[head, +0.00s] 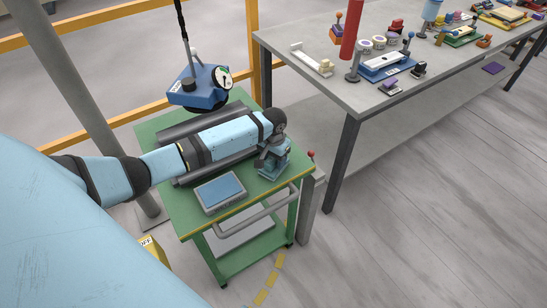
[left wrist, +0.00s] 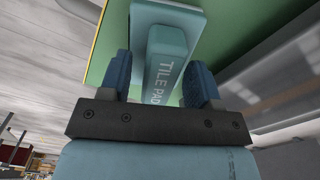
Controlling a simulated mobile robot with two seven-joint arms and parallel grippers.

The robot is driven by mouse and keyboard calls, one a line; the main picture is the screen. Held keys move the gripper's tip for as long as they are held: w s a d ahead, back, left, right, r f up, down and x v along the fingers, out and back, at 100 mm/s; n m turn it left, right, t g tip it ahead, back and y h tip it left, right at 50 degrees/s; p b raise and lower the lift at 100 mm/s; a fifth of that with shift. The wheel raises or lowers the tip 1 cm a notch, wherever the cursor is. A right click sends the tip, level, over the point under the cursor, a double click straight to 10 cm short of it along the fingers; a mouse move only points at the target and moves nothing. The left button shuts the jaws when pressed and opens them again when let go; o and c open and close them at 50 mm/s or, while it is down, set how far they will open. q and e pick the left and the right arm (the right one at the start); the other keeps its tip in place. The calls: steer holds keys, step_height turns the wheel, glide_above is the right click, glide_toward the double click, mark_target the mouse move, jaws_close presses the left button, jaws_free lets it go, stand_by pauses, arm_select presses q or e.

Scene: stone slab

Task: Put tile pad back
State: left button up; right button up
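The tile pad (left wrist: 163,72) is a teal block with a handle marked TILE PAD on a wider plate. In the head view, a teal piece (head: 273,168) at the right end of the green cart's top appears to be this pad, partly covered by my gripper. My left gripper (head: 268,154) is over it, pointing down. In the left wrist view, its two blue fingers (left wrist: 160,82) stand on either side of the handle. A gap shows at the left finger; contact at the right finger is unclear. My right gripper is not in view.
The green cart (head: 190,223) also carries a grey-framed blue panel (head: 221,191) and dark rolls (head: 195,125). A blue lifting device (head: 199,90) hangs behind it. A grey workbench (head: 325,85) with several tools stands at right. Yellow rails (head: 95,15) run behind. Floor at right is clear.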

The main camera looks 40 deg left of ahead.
arm_select(q)
step_height(320, 180, up, 12)
steer(key=s+d+f+m+t+h, duration=0.2)
steer(key=s+d+f+t+h, duration=0.15)
steer(key=s+d+f, duration=0.8)
steer(key=s+d+f+t, duration=0.1)
steer(key=s+d+t, duration=0.2)
steer(key=s, duration=0.4)
steer(key=s+d+m+t, duration=0.1)
steer(key=s+t, duration=0.3)
steer(key=s, duration=0.4)
steer(key=shift+d+f, duration=0.4)
steer(key=shift+d, duration=0.5)
steer(key=shift+s+t, duration=0.1)
steer(key=shift+t, duration=0.15)
